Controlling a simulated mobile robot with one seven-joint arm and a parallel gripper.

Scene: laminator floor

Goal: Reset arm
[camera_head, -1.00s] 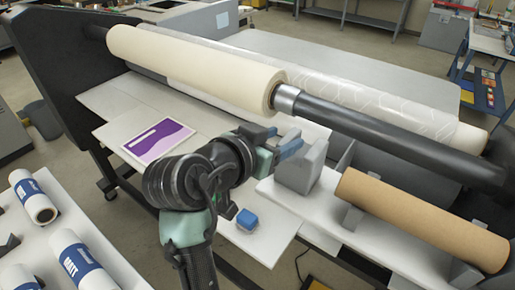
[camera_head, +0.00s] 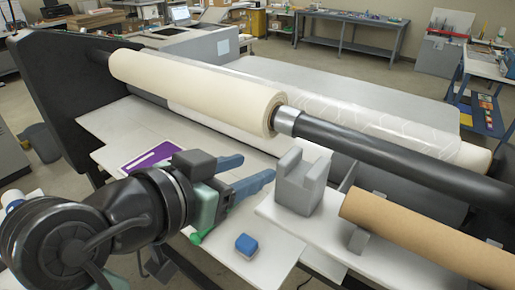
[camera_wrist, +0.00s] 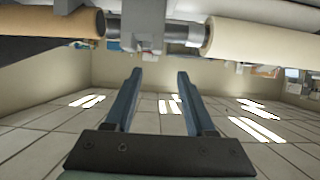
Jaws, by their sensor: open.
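My gripper (camera_head: 250,172) is in the middle of the head view, left of the grey notched block (camera_head: 301,183) and apart from it. Its two blue fingers are spread and nothing is between them. In the wrist view my gripper (camera_wrist: 155,75) also shows open and empty, with the room beyond. My arm fills the lower left of the head view and covers part of the purple-and-white sheet (camera_head: 150,157).
The laminator holds a cream roll (camera_head: 200,88) on a dark shaft (camera_head: 390,155). A brown cardboard tube (camera_head: 430,238) lies at right. A small blue block (camera_head: 246,244) sits on the white board below my gripper. Shelves and benches stand far back.

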